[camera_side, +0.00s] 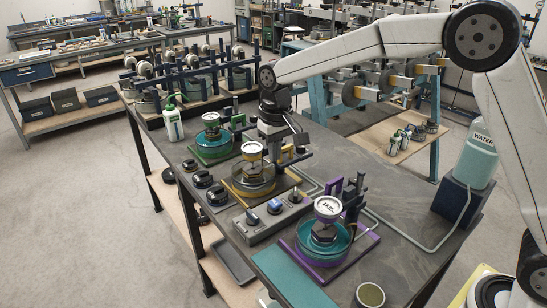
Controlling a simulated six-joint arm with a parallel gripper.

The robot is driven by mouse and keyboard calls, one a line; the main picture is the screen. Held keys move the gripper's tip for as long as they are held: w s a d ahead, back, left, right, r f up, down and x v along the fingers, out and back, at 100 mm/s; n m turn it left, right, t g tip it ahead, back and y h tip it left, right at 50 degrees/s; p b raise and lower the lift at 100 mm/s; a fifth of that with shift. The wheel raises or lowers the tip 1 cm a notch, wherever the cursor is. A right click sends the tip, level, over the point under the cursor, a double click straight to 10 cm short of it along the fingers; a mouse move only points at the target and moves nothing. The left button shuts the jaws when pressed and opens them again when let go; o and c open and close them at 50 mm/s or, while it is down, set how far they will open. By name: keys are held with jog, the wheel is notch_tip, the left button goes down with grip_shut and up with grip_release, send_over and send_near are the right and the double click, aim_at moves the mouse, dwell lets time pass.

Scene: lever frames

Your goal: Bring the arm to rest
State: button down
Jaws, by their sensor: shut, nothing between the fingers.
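My gripper (298,146) hangs from the white arm at the middle of the dark bench (375,185). It is shut and looks empty. It is close beside the lever frame with the yellow base (250,188), behind and to the right of its weight stack. I cannot tell whether it touches that frame. The frame with the green base (208,152) stands farther back, and the one with the purple base (365,245) stands nearer. Each carries a round dish with a weight on top. My fingertips are small and partly lost against dark parts.
A control box (260,220) with knobs lies in front of the yellow frame. A spray bottle (172,120) stands at the back left. A water bottle (477,157) in a dark holder is at the right. A cup (369,296) stands at the near edge.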

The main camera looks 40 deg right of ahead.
jog(key=s+d+f+m, duration=0.1)
jog(key=s+d, duration=0.1)
jog(key=s, duration=0.3)
jog(key=s+d+f+m+t, duration=0.1)
jog(key=s, duration=0.4)
jog(key=s+d+f+m, duration=0.1)
jog(key=s+d+m, duration=0.1)
jog(key=s, duration=0.3)
jog(key=shift+s+d+t, duration=0.3)
jog(key=shift+s, duration=0.1)
jog(key=s+d+f+n, duration=0.3)
jog(key=s+f+n, duration=0.1)
jog(key=s+f, duration=0.1)
jog(key=shift+s+d+t, duration=0.2)
jog(key=shift+s+t, duration=0.2)
jog(key=shift+s, duration=0.5)
